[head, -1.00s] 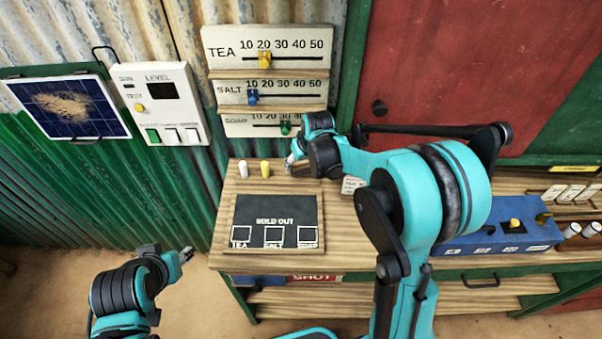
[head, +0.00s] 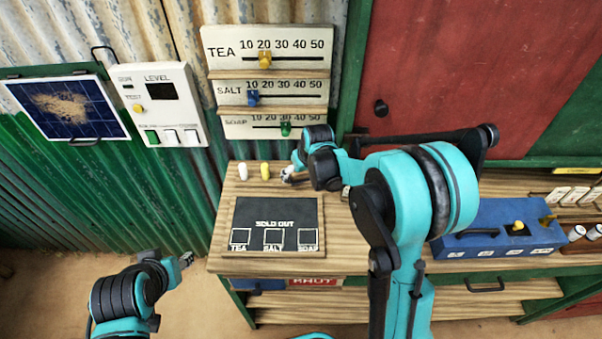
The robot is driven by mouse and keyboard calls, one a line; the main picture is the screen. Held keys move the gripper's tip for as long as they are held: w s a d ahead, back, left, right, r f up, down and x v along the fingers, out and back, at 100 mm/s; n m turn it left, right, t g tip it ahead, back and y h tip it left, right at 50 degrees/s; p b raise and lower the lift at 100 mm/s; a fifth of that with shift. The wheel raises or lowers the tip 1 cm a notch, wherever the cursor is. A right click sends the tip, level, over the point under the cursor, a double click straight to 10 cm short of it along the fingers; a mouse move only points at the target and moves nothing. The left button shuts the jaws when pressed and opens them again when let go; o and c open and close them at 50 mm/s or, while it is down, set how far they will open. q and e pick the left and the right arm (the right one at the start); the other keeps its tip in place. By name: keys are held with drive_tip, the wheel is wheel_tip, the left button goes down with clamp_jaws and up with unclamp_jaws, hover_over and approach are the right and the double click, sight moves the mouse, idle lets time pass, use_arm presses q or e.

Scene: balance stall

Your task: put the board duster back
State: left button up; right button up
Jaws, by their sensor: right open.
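I cannot make out the board duster; the area behind my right wrist and gripper is hidden. My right gripper (head: 288,176) is open, low over the wooden counter (head: 226,216), just right of the chalks and behind the dark SOLD OUT board (head: 276,212). The board lies on the counter with boxes for tea, salt and soap, all looking empty. A white chalk (head: 243,171) and a yellow chalk (head: 265,171) stand behind it. My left gripper (head: 187,258) hangs in front of the counter's left end, away from everything; its fingers are too small to read.
A price panel (head: 264,50) with sliders hangs on the wall behind. A white level box (head: 160,105) and solar panel (head: 68,108) are at left. A blue box (head: 498,230) with a yellow knob stands on the counter at right. The counter front left is free.

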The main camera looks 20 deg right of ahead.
drive_tip(key=shift+r, duration=0.2)
drive_tip(key=a+p+v, duration=0.1)
drive_tip(key=p+v, duration=0.3)
drive_tip(key=v, duration=0.7)
drive_tip(key=s+r+t, duration=0.1)
drive_tip(key=s+r, duration=0.1)
drive_tip(key=s, duration=0.8)
drive_tip(key=s+r+m+t, duration=0.1)
drive_tip(key=s+r, duration=0.1)
drive_tip(key=s, duration=0.9)
drive_tip(key=shift+s+r+t+h, duration=0.2)
drive_tip(key=shift+r+t+h, duration=0.1)
drive_tip(key=shift+h, duration=0.1)
drive_tip(key=shift+f, duration=0.1)
drive_tip(key=shift+f+b, duration=0.45)
drive_tip(key=shift+b, duration=0.05)
